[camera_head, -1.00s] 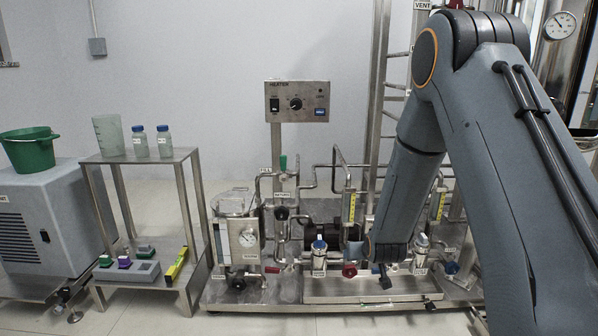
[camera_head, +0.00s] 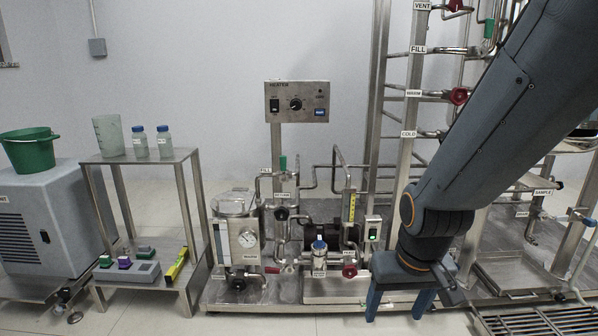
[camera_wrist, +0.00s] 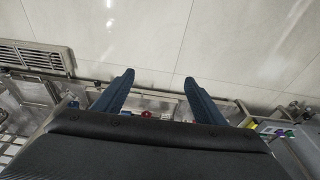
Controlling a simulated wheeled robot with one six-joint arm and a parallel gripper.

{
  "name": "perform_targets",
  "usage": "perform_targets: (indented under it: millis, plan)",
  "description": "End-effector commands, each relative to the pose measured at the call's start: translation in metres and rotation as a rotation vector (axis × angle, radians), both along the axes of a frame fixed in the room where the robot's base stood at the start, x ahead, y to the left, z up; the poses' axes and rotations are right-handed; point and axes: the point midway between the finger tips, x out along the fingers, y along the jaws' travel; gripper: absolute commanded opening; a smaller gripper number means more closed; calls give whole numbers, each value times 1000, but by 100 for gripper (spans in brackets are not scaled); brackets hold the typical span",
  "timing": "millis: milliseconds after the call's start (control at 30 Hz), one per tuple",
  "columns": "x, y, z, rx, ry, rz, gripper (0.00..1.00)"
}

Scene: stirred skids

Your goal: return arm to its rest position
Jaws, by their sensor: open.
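My gripper (camera_head: 398,312) hangs at the lower end of my arm in the head view, over the right part of the steel skid. Its two blue fingers are apart and point down, with nothing visible between them. The fingers also show in the wrist view (camera_wrist: 156,84), spread over the skid edge and the tiled floor. My arm comes down from the upper right and hides part of the piping behind it.
A steel stand (camera_head: 184,156) holds bottles and a beaker. A green bucket (camera_head: 30,152) sits far left. A floor grate (camera_head: 520,322) lies lower right.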

Motion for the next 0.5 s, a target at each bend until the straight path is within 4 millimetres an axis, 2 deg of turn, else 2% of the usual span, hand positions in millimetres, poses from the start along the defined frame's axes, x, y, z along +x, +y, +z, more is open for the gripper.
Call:
perform_targets:
  millis: [33, 267, 367, 500]
  plan:
    - [-1, 14, 4, 5, 2, 30, 65]
    - [-22, 66, 23, 24, 30, 146, 65]
    - [-38, 94, 33, 34, 49, 215, 65]
    - [-68, 133, 49, 50, 81, 324, 65]
